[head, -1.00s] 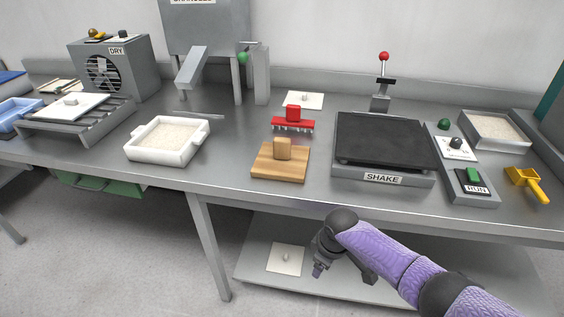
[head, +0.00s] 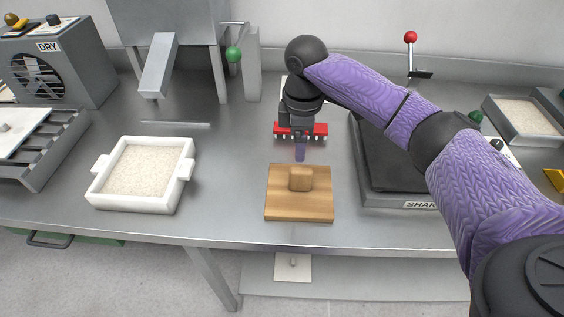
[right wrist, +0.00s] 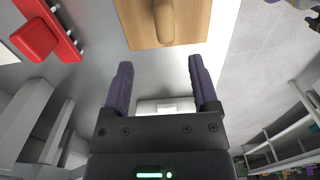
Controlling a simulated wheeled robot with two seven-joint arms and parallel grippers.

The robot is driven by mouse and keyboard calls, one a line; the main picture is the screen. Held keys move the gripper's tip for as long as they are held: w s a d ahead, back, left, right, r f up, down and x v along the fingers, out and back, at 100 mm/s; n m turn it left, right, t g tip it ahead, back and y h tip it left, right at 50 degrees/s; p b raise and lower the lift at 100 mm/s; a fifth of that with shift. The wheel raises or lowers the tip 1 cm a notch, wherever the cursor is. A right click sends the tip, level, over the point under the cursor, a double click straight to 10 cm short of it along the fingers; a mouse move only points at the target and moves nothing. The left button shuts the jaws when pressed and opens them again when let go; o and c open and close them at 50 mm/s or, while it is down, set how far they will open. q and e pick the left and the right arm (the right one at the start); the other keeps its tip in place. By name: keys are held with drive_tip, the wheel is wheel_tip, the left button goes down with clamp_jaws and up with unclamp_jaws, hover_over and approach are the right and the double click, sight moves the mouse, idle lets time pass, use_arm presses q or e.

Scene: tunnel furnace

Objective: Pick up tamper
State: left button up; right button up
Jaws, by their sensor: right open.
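The tamper, a flat square wooden board (head: 298,207) with a wooden block handle (head: 301,179) on top, lies on the grey table near the front edge. Its board and handle also show at the top of the right wrist view (right wrist: 165,22). My right gripper (head: 300,152) points down above the table, just behind the handle in the head view. In the right wrist view its purple fingers (right wrist: 160,62) are wide apart with nothing held between them. The handle is beyond the fingertips. My left gripper is not in view.
A red toothed tool (head: 314,131) lies behind the tamper, partly hidden by my right gripper. The black-topped SHAKE unit (head: 400,202) is close on the right, partly behind my arm. A white box of pale grains (head: 133,202) stands left. Table is clear between box and tamper.

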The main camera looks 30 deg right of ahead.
sight(301, 169)
drive_tip(key=shift+w+f, duration=0.1)
drive_tip(key=shift+f, duration=0.25)
drive_tip(key=f+b, duration=0.1)
drive_tip(key=f, duration=0.2)
drive_tip(key=f+b, duration=0.1)
drive_tip(key=f, duration=0.1)
drive_tip(key=s+f+b, duration=0.1)
drive_tip(key=f, duration=0.2)
drive_tip(key=shift+f+b, duration=0.3)
drive_tip(key=shift+b, duration=0.1)
drive_tip(key=shift+f, duration=0.25)
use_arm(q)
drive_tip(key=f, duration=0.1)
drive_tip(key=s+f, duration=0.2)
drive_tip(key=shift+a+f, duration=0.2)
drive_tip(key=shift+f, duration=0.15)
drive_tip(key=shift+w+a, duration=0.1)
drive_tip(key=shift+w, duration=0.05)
use_arm(e)
clamp_jaws()
